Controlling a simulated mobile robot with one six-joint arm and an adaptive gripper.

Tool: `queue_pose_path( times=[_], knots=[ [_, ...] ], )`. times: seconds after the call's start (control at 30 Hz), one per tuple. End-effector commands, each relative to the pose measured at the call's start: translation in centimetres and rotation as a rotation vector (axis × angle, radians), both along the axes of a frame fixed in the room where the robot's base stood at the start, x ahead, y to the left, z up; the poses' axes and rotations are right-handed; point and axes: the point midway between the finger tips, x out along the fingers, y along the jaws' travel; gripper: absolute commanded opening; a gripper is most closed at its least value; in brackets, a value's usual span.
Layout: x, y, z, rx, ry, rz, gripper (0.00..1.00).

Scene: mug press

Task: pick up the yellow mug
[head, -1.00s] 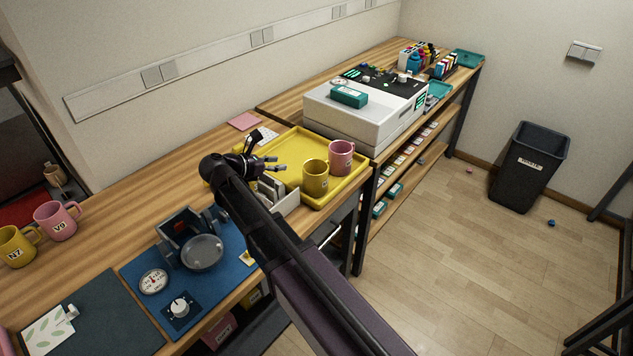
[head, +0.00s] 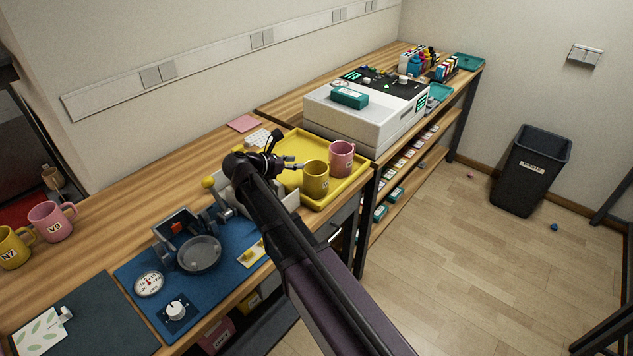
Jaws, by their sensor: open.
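A yellow mug (head: 315,181) stands upright on the yellow tray (head: 357,187), beside a pink mug (head: 341,157). My gripper (head: 296,165) is open, just left of the yellow mug's rim and close to it; I cannot tell whether it touches. My arm hides part of the tray's left side. A second yellow mug (head: 14,247), marked N7, stands on the bench at the far left, next to a pink mug (head: 50,222) marked V9.
A mug press (head: 190,240) sits on a blue mat (head: 221,280) left of my arm. A large white machine (head: 350,125) stands behind the tray. A grey-white holder lies partly behind my arm. A black bin (head: 530,170) stands on the floor.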

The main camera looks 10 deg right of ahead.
Motion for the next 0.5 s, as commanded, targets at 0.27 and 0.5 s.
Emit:
queue_pose_path(
  times=[0.27,0.5],
  knots=[
    [1.2,-2.2,-1.6,0.000,0.000,-0.001,0.49],
    [2.2,-3.8,-2.2,0.000,0.000,0.000,0.49]
  ],
)
